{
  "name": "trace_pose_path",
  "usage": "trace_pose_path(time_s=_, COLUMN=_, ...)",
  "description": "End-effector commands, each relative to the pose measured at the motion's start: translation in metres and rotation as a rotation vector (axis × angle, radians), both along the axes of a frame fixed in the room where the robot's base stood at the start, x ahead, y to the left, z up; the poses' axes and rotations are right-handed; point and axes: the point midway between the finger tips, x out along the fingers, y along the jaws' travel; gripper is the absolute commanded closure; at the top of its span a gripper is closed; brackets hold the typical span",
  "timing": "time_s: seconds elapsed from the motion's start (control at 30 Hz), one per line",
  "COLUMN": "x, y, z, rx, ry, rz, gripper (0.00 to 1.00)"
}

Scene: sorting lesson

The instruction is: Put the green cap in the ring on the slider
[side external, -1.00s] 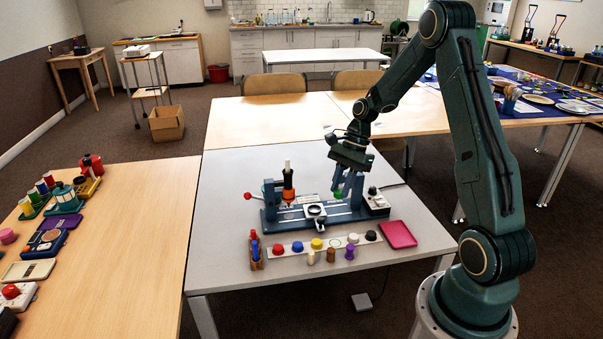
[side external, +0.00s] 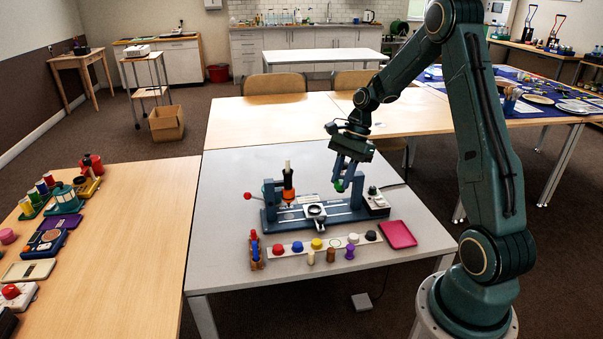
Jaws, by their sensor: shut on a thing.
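My gripper (side external: 343,182) is shut on the green cap (side external: 339,186) and holds it above the right part of the blue device (side external: 275,223). Only part of the cap shows between the fingers. The ring on the slider (side external: 315,211) is a pale round holder at the front middle of the device, below and left of the cap. It looks empty. The cap is apart from the ring.
An upright tool with an orange tip (side external: 289,190) stands left of the ring. Along the front, a white strip holds several coloured caps, including a yellow cap (side external: 317,243). A pink tray (side external: 398,234) lies at the right. A small wooden rack (side external: 256,252) stands at the left.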

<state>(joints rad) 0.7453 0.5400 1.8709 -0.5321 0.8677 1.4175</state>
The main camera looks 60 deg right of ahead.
Motion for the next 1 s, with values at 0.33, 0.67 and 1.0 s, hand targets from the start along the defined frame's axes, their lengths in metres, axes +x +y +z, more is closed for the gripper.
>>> trace_pose_path(time_s=0.33, x=0.019, y=-0.015, z=-0.011, rx=-0.015, ry=-0.001, rz=0.124, gripper=0.98)
trace_pose_path(time_s=0.67, x=0.056, y=-0.042, z=-0.035, rx=-0.035, ry=-0.002, rz=0.392, gripper=0.98)
trace_pose_path(time_s=1.0, x=0.091, y=-0.061, z=-0.065, rx=-0.035, ry=-0.002, rz=0.674, gripper=0.98)
